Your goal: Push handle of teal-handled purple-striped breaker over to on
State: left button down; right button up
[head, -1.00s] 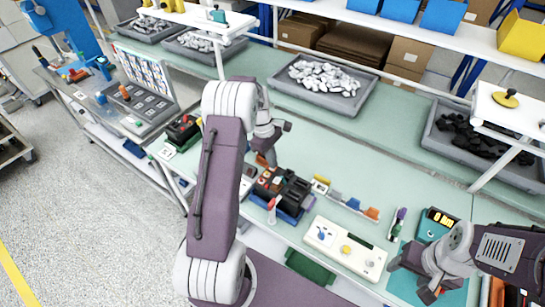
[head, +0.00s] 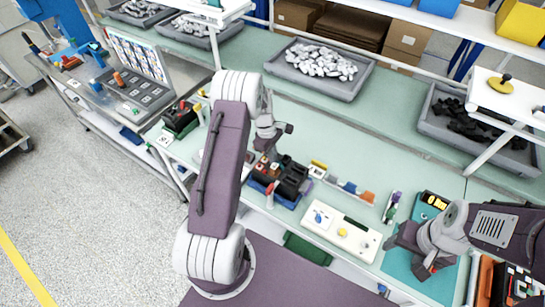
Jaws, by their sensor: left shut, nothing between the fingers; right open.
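A group of dark breakers (head: 290,183) stands in a blue tray on the green bench, at the picture's centre. Small red and white parts show at its left end. At this size I cannot make out a teal handle or a purple stripe on any one of them. My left gripper (head: 268,148) is shut and empty, pointing down at the back left of this group. Whether it touches a breaker I cannot tell. My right gripper (head: 411,261) is open and empty, over the teal mat (head: 402,274) at the right.
A white panel with coloured knobs (head: 341,231) lies right of the breakers. A row of small coloured parts (head: 348,187) lies behind it. A yellow meter (head: 434,201) is at the right. A grey bin of pale parts (head: 318,68) stands behind; the bench between is clear.

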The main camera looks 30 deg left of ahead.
aim_at(282, 165)
pick_arm(q)
jog(key=shift+d+r+y, duration=0.2)
jog(key=shift+y, duration=0.2)
jog(key=shift+d, duration=0.1)
jog(key=shift+d+r+y, duration=0.15)
jog(key=shift+d+y, duration=0.1)
jog(key=shift+y, duration=0.25)
jog(key=shift+d+y+b, duration=0.3)
jog(key=shift+d+y, duration=0.15)
jog(key=shift+y, duration=0.15)
jog(key=d+y+b, duration=0.1)
jog(key=y+b, duration=0.1)
jog(key=b, duration=0.3)
jog(key=d+y+b, duration=0.2)
jog(key=b, duration=0.2)
jog(key=d+t+y+b, duration=0.1)
jog(key=y+b, duration=0.2)
jog(key=b, duration=0.2)
jog(key=shift+s+d+r+b, duration=0.15)
jog(key=shift+s+d+b, duration=0.05)
jog(key=shift+d+b, duration=0.2)
jog(key=shift+s+d+r+b, duration=0.15)
jog(key=shift+d+b, duration=0.25)
jog(key=shift+b, duration=0.4)
